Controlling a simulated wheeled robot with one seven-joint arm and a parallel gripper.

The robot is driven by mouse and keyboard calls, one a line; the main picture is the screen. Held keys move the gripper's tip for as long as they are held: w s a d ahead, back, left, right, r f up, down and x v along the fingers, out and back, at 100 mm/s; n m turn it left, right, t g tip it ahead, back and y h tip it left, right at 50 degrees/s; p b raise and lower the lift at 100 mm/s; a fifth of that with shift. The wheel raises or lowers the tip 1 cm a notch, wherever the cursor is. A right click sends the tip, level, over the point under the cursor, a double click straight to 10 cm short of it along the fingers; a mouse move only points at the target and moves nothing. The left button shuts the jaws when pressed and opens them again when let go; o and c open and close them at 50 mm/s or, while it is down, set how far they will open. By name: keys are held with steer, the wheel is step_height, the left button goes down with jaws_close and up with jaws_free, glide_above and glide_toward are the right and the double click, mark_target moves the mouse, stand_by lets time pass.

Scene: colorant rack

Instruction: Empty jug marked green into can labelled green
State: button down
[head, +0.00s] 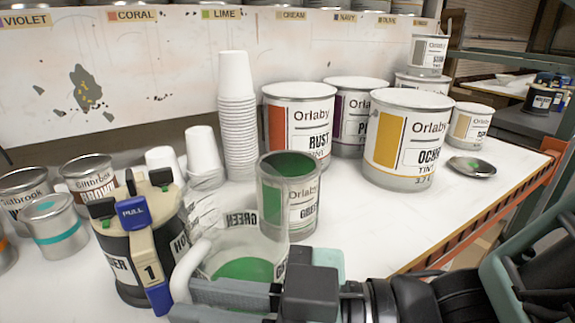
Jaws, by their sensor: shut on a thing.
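The clear jug (213,265) has a white handle at its left, a mirrored GREEN label seen through its wall, and green liquid low inside. My gripper (262,288) is shut on the jug at the bottom centre; the exact contact is partly hidden. The open can labelled green (303,212) stands upright just behind the jug, with a green swatch and green inside its mouth. The jug overlaps the can's lower left in this view. I cannot tell whether they touch, and I see no stream between them.
A black container with a blue PULL tab (133,211) stands close left of the jug. Stacked white cups (236,110) stand behind. Rust (300,95) and ochre (410,102) cans stand behind and right. A lid with green on it (472,167) lies near the right edge.

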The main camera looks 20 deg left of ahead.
steer(key=r+m+p, duration=0.1)
steer(key=p, duration=0.1)
steer(key=w+r+m+p, duration=0.1)
steer(key=r+p, duration=0.1)
steer(key=shift+w+r+p, duration=0.15)
steer(key=shift+r+p, duration=0.15)
steer(key=w+r+m+t+y+p, duration=0.1)
steer(key=w+r+m+y+p, duration=0.1)
steer(key=w+r+m+p, duration=0.6)
step_height(320, 180, up, 3)
steer(key=m+p, duration=0.1)
steer(key=p, duration=0.6)
steer(key=shift+w+m, duration=0.15)
steer(key=shift+m, duration=0.15)
